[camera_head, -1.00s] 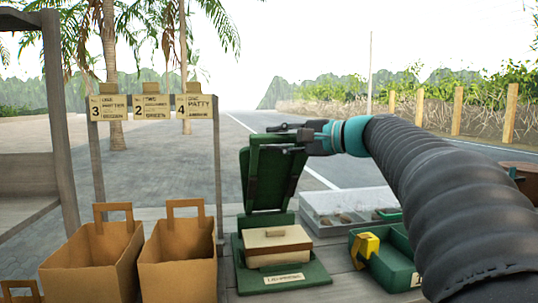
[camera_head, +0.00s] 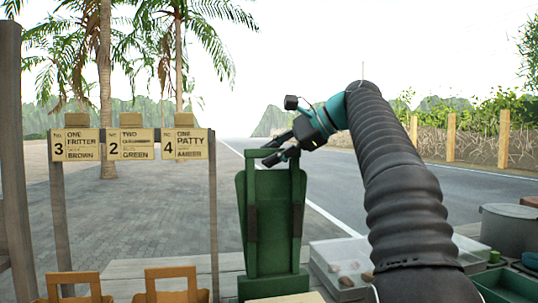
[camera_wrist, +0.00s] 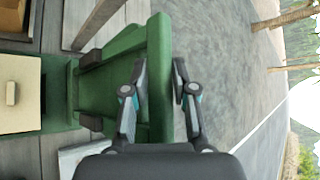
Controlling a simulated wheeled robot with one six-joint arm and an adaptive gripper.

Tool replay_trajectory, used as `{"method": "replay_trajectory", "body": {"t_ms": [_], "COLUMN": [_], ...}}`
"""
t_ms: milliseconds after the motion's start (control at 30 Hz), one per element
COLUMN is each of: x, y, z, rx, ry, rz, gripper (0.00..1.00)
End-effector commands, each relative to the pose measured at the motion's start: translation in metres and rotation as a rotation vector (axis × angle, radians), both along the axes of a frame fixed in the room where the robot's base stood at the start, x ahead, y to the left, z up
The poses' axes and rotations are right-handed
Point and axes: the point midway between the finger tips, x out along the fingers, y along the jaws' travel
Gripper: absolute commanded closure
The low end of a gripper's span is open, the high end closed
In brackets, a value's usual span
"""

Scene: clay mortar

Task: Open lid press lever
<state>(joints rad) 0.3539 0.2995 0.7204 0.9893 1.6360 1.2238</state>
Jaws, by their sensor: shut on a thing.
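The green press lid with its lever frame (camera_head: 250,225) stands raised and nearly upright in the head view. It also shows in the wrist view (camera_wrist: 110,85). My gripper (camera_head: 273,147) is at its top end, and in the wrist view (camera_wrist: 160,68) its two fingers lie on either side of a green bar at the lid's far end. The gripper is shut on that bar. A cream-lidded box (camera_wrist: 18,75) with a small handle sits on the green press base (camera_wrist: 58,100). In the head view only the box's top edge shows at the bottom.
A clear tray (camera_head: 340,262), a grey pot (camera_head: 508,230) and a green tray (camera_head: 510,285) are at the right. The air above the lid is open.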

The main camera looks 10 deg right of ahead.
Motion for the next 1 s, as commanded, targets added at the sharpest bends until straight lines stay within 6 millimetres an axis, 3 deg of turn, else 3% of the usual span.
{"method": "replay_trajectory", "body": {"t_ms": [600,633,667,1000], "x": [0.001,0.001,0.001,0.000], "y": [0.004,0.005,0.005,0.007], "z": [-0.003,-0.003,-0.003,-0.001], "rx": [-0.003,-0.003,-0.003,-0.001], "ry": [0.039,0.038,0.038,0.036], "rz": [0.006,0.006,0.006,0.013], "gripper": [1.00,0.69,0.61,0.58]}}
